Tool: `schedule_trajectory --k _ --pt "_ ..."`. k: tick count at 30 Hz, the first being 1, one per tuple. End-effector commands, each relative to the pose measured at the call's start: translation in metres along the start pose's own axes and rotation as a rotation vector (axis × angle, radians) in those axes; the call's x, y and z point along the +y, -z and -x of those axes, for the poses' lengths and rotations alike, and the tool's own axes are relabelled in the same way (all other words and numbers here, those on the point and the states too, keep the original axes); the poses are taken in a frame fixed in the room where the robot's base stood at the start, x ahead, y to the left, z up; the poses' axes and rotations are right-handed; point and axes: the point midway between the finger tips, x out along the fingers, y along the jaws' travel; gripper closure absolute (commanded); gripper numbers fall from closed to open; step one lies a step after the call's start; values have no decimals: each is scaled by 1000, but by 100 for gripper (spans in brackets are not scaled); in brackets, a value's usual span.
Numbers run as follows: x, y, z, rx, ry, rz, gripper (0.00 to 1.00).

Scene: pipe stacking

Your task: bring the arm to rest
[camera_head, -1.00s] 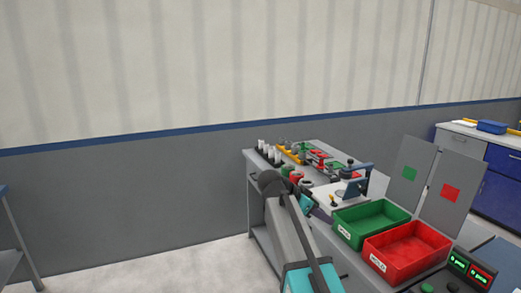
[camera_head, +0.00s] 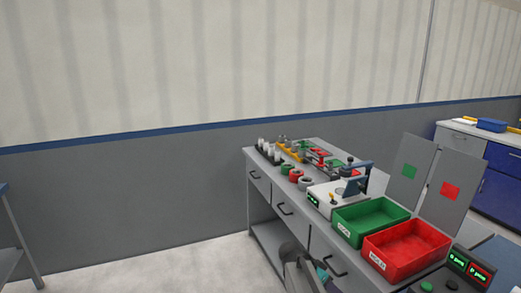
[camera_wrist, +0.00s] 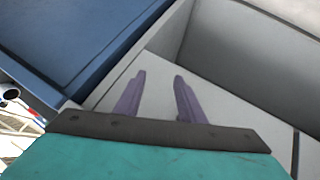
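My gripper (camera_wrist: 158,97) shows in the wrist view with its two purple fingers apart and nothing between them. Behind the fingers is a pale grey surface, with a blue panel at upper left and a grey wall at right. In the head view my arm is low at the bottom centre, in front of the workbench drawers. The fingers cannot be made out there.
The grey workbench (camera_head: 262,160) carries pipe pieces, a white device (camera_head: 322,197), a green bin (camera_head: 370,222) and a red bin (camera_head: 408,250). A control box (camera_head: 462,270) is at lower right. Floor (camera_head: 190,272) is clear to the left.

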Motion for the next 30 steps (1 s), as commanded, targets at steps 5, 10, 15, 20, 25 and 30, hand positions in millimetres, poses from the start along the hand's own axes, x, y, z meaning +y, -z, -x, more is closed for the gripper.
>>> schedule_trajectory --k 5,10,15,20,25,30 --pt "12 -46 -44 -67 -32 81 64" --pt "26 -88 -81 -136 -53 163 64" --pt "43 -134 -114 -213 -67 252 64" --pt "63 -178 -142 -292 -72 339 64" --pt "86 -226 -167 -381 -65 437 64" --pt "112 -274 -186 -476 -44 538 64"
